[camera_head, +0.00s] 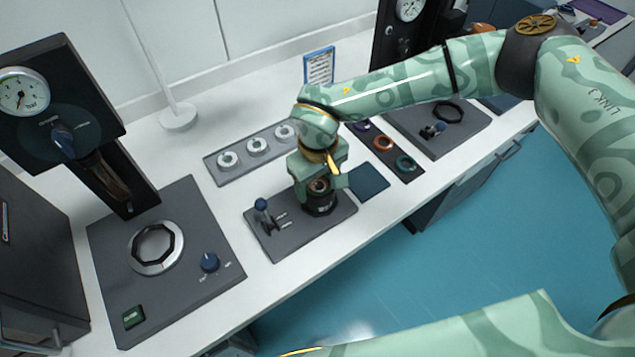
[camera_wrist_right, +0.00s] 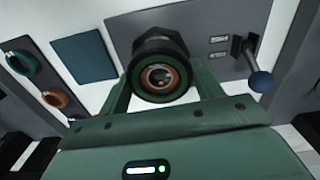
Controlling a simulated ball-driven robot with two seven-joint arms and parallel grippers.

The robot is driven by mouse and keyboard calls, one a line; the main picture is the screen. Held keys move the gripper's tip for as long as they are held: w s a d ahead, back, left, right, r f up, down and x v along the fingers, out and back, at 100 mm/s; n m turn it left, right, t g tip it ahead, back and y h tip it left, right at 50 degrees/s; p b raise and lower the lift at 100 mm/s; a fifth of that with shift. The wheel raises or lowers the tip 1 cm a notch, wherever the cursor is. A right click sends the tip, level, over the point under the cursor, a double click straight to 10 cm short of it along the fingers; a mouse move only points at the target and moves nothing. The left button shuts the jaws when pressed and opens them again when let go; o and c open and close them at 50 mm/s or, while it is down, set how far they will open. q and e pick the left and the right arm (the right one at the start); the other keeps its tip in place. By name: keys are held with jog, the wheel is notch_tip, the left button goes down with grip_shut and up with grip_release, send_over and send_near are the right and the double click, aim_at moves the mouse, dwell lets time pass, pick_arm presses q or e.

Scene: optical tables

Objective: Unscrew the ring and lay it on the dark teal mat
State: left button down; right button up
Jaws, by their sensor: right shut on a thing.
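A black round mount (camera_head: 319,207) stands upright on a grey base plate (camera_head: 290,231) with a blue-knobbed lever. The ring (camera_wrist_right: 137,78) is the dark green rim at the top of this mount, with a copper-coloured circle and a lens-like centre inside it. My right gripper (camera_head: 320,187) points down over the mount, and its fingers (camera_wrist_right: 160,86) are closed on either side of the ring. The ring's thread is hidden. The dark teal mat (camera_head: 369,183) lies bare just right of the base plate, and shows at upper left in the wrist view (camera_wrist_right: 85,58). My left gripper is not in view.
Behind the gripper, a grey tray (camera_head: 243,163) holds three pale rings. A dark strip right of the mat holds purple, orange (camera_head: 383,143) and teal rings. A gauge station (camera_head: 165,290) stands left. The table's front edge is close to the mat.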

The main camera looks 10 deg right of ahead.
jog(key=n, duration=0.2)
jog(key=shift+d+n, duration=0.1)
jog(key=shift+n, duration=0.3)
jog(key=o, duration=1.1)
jog(key=shift+d, duration=0.1)
jog(key=shift+c, duration=0.2)
jog(key=shift+c, duration=0.9)
